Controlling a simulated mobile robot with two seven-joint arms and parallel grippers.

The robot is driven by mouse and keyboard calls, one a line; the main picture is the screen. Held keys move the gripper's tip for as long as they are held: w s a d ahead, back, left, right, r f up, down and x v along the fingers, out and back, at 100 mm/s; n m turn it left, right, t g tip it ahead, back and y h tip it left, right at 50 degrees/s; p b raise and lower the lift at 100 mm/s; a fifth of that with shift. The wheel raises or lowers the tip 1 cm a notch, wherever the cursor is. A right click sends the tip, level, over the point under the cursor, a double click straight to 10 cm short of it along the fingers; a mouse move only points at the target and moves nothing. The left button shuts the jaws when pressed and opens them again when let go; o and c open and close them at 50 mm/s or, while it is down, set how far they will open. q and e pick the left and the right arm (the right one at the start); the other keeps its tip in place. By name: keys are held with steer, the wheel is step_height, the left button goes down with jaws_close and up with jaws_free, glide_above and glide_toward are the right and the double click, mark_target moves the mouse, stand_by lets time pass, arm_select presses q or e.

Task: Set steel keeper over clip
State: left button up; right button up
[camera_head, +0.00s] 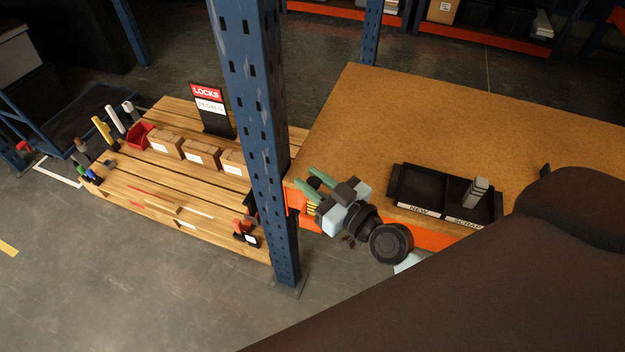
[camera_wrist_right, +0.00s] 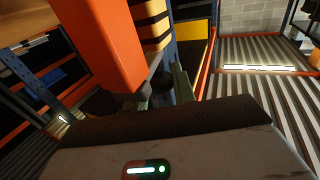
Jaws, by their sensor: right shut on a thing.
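My right gripper (camera_head: 308,181) reaches in at the rack upright and the left end of the orange beam, its green fingers by the beam's corner. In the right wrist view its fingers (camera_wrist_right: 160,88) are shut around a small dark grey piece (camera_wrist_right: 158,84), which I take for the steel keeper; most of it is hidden. The orange beam (camera_wrist_right: 96,48) and its yellow end connector (camera_wrist_right: 151,24) are just beyond the fingers. I cannot make out the clip or whether the keeper touches it. My left gripper is not in view.
A black tray (camera_head: 397,188) marked NEW and SCRAP sits on the shelf board, with a grey block (camera_head: 476,191) on the SCRAP side. The blue upright (camera_head: 252,110) stands close beside the gripper. A pallet (camera_head: 150,195) with boxes lies left. The board behind the tray is clear.

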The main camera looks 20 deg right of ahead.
mark_target(316, 188)
steer(key=shift+s+a+f+n+g+y+b, duration=0.15)
steer(key=shift+n+g+y+b, duration=0.1)
steer(key=shift+n+y+b, duration=0.25)
steer(key=shift+s+a+r+n+g+y+b, duration=0.1)
steer(key=shift+n+g+y+b, duration=0.2)
steer(key=shift+y+b, duration=0.35)
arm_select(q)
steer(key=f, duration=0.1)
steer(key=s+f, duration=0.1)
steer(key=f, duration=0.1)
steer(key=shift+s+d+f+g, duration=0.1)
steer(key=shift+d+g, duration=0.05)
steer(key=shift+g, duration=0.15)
arm_select(e)
steer(key=o, duration=1)
steer(key=b+v, duration=0.2)
steer(key=v, duration=0.5)
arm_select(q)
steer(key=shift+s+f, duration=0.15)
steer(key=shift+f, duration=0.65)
arm_select(e)
steer(key=shift+s+d, duration=0.25)
steer(key=shift+s, duration=0.1)
